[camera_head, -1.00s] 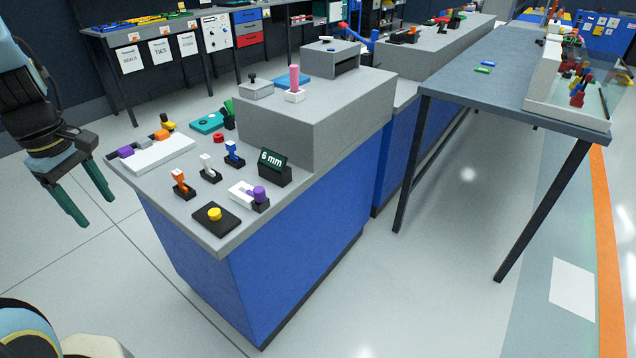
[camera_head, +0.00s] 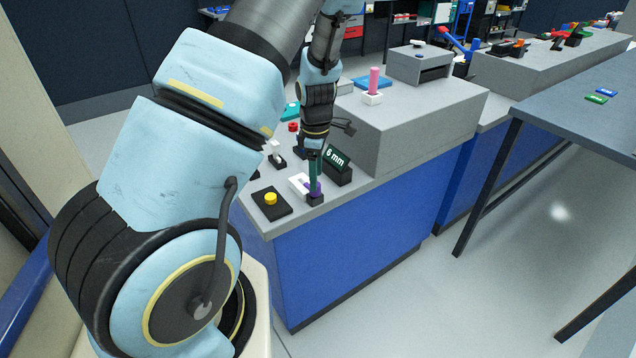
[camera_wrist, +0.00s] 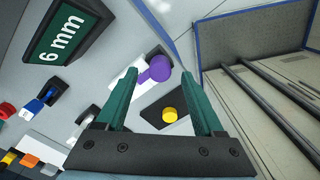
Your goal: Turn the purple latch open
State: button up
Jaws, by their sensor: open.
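The purple latch (camera_wrist: 157,69), a round knob with a short arm, shows between my finger tips in the wrist view. It sits beside a white piece (camera_wrist: 123,79) close to the bench edge. In the head view the latch (camera_head: 315,188) is partly hidden by my fingers. My gripper (camera_head: 314,180) points down over it with its green fingers. In the wrist view my gripper (camera_wrist: 160,74) is open, with one finger on each side of the knob. I cannot tell whether a finger touches it.
A yellow button on a black plate (camera_head: 285,206) lies left of the latch. Small colored levers, one blue (camera_wrist: 50,97), stand farther off.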

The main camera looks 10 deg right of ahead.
jog(key=shift+a+f, duration=0.1)
jog(key=shift+f, duration=1.8)
jog(key=shift+c, duration=0.3)
grip_shut()
